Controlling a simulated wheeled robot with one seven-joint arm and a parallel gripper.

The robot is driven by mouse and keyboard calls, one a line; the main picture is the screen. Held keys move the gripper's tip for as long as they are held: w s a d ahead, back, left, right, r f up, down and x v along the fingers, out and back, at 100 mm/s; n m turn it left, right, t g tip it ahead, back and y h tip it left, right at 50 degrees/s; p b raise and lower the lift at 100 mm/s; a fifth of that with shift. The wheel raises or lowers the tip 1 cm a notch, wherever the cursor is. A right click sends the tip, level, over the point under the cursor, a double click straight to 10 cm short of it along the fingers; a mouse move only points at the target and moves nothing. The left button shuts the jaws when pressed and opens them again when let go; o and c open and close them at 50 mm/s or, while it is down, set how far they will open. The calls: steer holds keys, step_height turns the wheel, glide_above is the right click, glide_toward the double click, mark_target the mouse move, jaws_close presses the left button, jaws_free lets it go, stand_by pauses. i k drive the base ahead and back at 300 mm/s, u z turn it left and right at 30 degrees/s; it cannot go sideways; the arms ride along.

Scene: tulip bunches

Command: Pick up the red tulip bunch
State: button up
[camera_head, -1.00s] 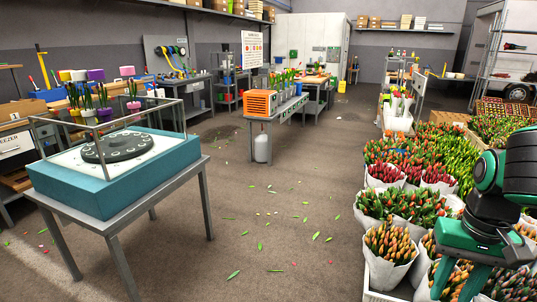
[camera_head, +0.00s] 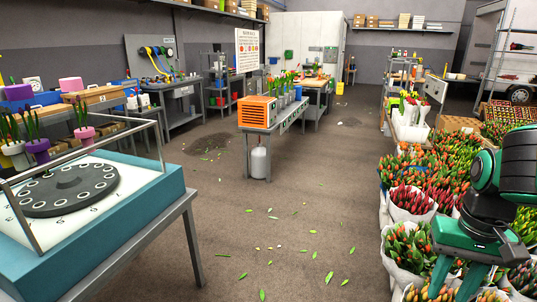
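Several tulip bunches in white wraps stand packed along the right side. One deep red bunch (camera_head: 411,200) sits at the left edge of the group. I cannot tell which one the task means. My gripper (camera_head: 452,289) is at the lower right, in front of the nearest bunches, pointing down. Its two green fingers are apart, with orange tulips showing behind them. It appears empty, and the fingertips are close to the bottom edge of the view.
A grey table with a blue-sided turntable unit (camera_head: 150,205) is close at lower left. A bench with an orange heater-like box (camera_head: 257,111) and a white gas bottle (camera_head: 260,163) stands mid-room. The floor between is open, with scattered leaves.

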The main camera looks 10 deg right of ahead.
mark_target(407, 97)
steer(key=z, duration=0.1)
steer(key=i, duration=2.6)
steer(key=z, duration=0.25)
steer(key=i, duration=2.45)
steer(key=z, duration=0.35)
steer(key=i, duration=1.2)
steer(key=z, duration=0.3)
steer(key=i, duration=1.15)
steer(key=z, duration=0.3)
steer(key=i, duration=1.2)
steer(key=z, duration=0.35)
steer(key=i, duration=1.2)
steer(key=z, duration=0.15)
